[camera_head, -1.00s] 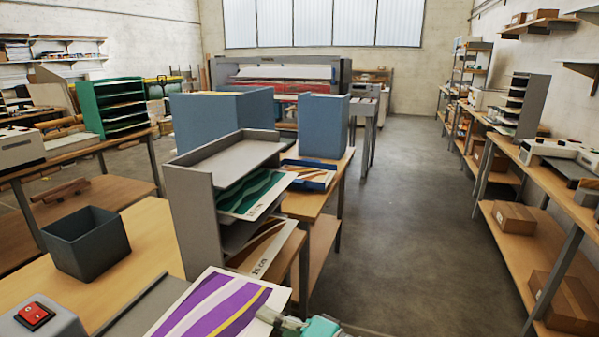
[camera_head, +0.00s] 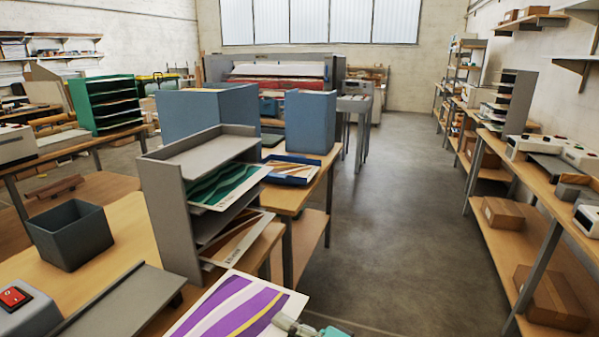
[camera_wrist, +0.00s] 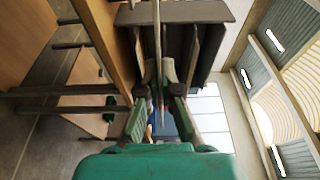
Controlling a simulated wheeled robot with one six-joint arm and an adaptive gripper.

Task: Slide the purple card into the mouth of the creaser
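The purple card (camera_head: 235,308), with white and yellow wavy bands, shows at the bottom of the head view, partly cut off. My gripper (camera_head: 290,325) is shut on its right edge. In the wrist view the card (camera_wrist: 158,45) is a thin strip, nearly edge-on, between the fingertips of my gripper (camera_wrist: 157,95). A grey machine with a red switch, seemingly the creaser (camera_head: 30,315), is cut off at the lower left, with a flat grey plate (camera_head: 125,300) beside it. The card is right of this plate in the picture, apart from it. The mouth cannot be made out.
A grey shelf rack (camera_head: 168,215) with printed sheets stands behind the card. A dark open bin (camera_head: 70,240) is on the wooden table at left. Blue dividers (camera_head: 310,122) stand farther back. The floor (camera_head: 390,230) is clear between the tables and the right bench (camera_head: 500,225).

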